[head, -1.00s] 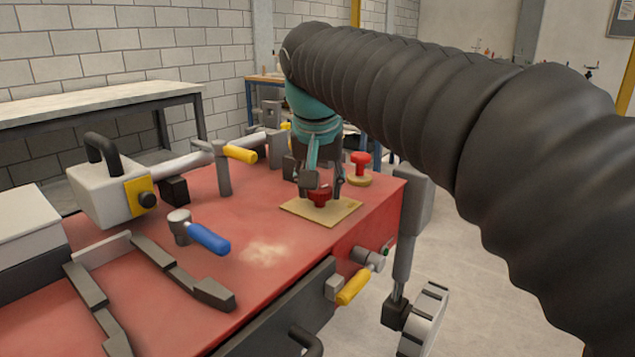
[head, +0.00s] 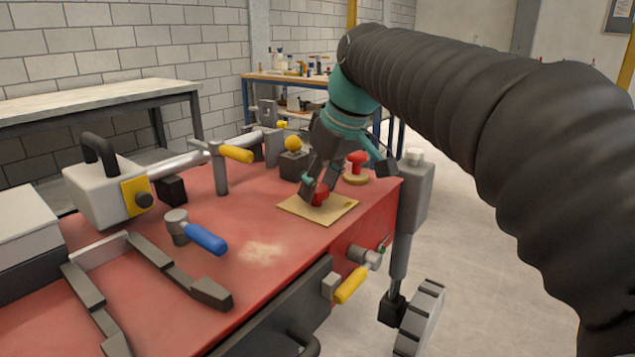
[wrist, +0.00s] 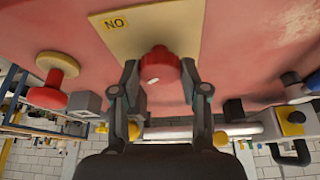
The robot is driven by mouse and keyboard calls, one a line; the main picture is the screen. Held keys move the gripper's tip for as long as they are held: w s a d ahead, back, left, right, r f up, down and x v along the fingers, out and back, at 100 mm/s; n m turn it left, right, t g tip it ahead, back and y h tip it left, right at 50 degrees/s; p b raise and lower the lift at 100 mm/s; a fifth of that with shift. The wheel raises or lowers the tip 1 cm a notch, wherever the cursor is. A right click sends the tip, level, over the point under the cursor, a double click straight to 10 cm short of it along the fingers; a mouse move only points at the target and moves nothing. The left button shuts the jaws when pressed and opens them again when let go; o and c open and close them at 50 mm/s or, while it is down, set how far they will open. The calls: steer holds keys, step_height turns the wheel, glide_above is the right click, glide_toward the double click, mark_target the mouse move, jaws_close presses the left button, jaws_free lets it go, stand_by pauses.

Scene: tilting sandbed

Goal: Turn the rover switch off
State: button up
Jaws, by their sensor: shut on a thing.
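The rover switch is a red knob (head: 320,194) on a tan plate (head: 294,207) near the far right corner of the red rover deck. My gripper (head: 323,188) is tilted over it and shut on it. In the wrist view, the red knob (wrist: 160,62) sits between the two fingers of my gripper (wrist: 159,75), and a pale mark shows on its face. The plate (wrist: 192,22) carries letters that read "NO" in this view. In the head view, the fingers hide part of the knob.
A second red knob (head: 357,159) on a tan round base stands just behind the switch. A yellow ball-topped post (head: 292,146), a yellow-handled valve (head: 236,154) and a blue-handled lever (head: 207,239) stand on the deck. A yellow handle (head: 350,286) juts from the side.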

steer(key=shift+w+n, duration=0.1)
steer(key=shift+n, duration=0.5)
steer(key=shift+g, duration=0.3)
steer(key=o, duration=1.1)
steer(key=shift+o, duration=0.2)
steer(key=v, duration=1.2)
steer(key=shift+d, duration=0.2)
steer(key=shift+f, duration=0.1)
